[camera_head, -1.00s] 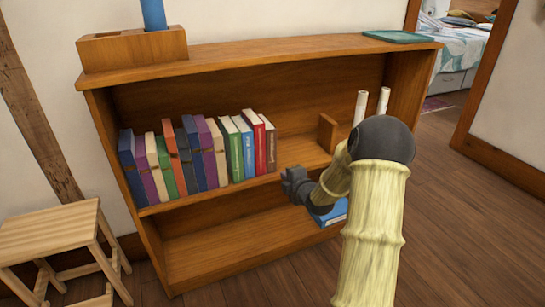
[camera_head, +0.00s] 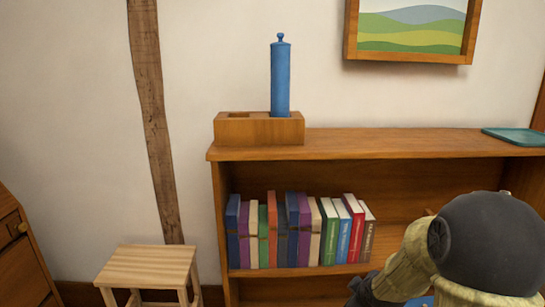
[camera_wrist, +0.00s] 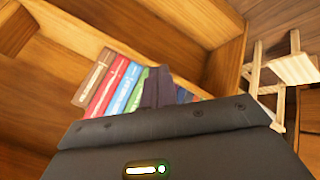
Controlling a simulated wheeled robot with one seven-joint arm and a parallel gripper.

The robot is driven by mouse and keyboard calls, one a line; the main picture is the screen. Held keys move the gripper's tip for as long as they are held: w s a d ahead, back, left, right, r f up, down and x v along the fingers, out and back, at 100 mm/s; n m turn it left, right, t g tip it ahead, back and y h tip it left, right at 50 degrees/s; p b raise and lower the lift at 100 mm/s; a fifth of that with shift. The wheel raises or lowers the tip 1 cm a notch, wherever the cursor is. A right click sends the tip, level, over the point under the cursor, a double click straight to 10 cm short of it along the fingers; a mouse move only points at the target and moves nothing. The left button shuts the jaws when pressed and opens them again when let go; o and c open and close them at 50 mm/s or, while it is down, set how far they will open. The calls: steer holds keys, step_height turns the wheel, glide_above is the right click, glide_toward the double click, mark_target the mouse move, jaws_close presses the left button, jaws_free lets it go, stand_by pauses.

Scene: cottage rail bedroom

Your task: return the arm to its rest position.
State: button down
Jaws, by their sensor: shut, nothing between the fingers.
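My arm comes in at the lower right of the head view, bent, with its dark round joint in front of the shelf. My gripper (camera_head: 362,290) shows only in part at the bottom edge, in front of the lower shelf. In the wrist view, the dark fingers of my gripper (camera_wrist: 158,88) are together with nothing between them. They overlap the row of books (camera_wrist: 115,85) in that picture; I cannot tell the distance. The bookshelf (camera_head: 350,144) stands against the wall, and its row of books (camera_head: 300,232) is upright on the middle shelf.
A blue cylinder (camera_head: 280,80) stands in a wooden block (camera_head: 245,131) on the shelf top. A teal tray (camera_head: 515,136) lies at the right end. A wooden stool (camera_head: 147,267) is left of the shelf, also in the wrist view (camera_wrist: 292,68). A dresser (camera_head: 20,255) is at far left.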

steer(key=s+a+r+m+g+p, duration=0.1)
steer(key=s+a+r+m+g, duration=0.15)
steer(key=s, duration=0.35)
steer(key=s+a+r+m+g+p, duration=0.1)
steer(key=s+a+m+p, duration=0.1)
steer(key=s+m, duration=0.3)
steer(key=s+a+r+m+g+p, duration=0.1)
steer(key=s+a+r+m+g, duration=0.15)
steer(key=s, duration=0.45)
step_height(320, 180, up, 37)
steer(key=n+p, duration=0.1)
steer(key=p, duration=3.6)
steer(key=shift+w+t, duration=0.2)
steer(key=shift+t, duration=0.2)
steer(key=shift+r, duration=0.1)
steer(key=shift+d, duration=0.1)
